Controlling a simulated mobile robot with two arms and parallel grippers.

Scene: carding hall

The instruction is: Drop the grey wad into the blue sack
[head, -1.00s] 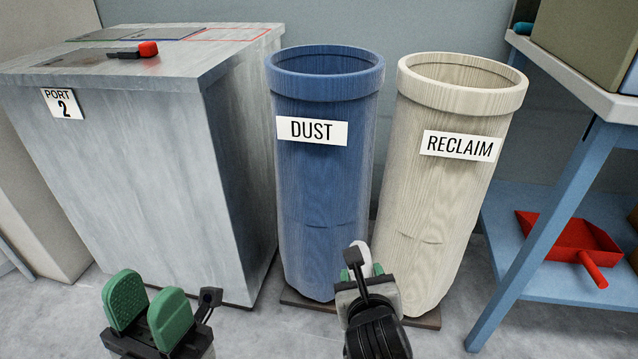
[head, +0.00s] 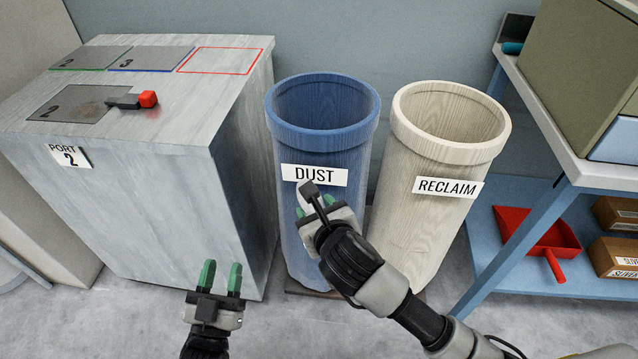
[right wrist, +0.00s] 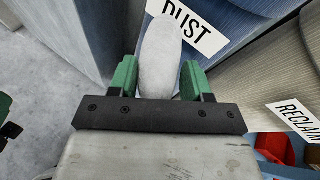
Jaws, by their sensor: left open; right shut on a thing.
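The blue sack (head: 322,140) stands upright with an open round mouth and a label reading DUST; it also shows in the right wrist view (right wrist: 220,65). The grey wad (right wrist: 160,58) is a pale oval held between the green fingers of my right gripper (right wrist: 160,80). In the head view my right gripper (head: 325,212) is in front of the blue sack, below its rim and label, and mostly hides the wad. My left gripper (head: 220,278) is open and empty, low in front of the grey cabinet.
A cream sack (head: 440,160) labelled RECLAIM stands close to the right of the blue one. A metal cabinet (head: 150,200) marked PORT 2 stands left, with a red-tipped handle (head: 147,99) on top. A blue shelf table (head: 520,220) holding a red dustpan (head: 538,235) is at right.

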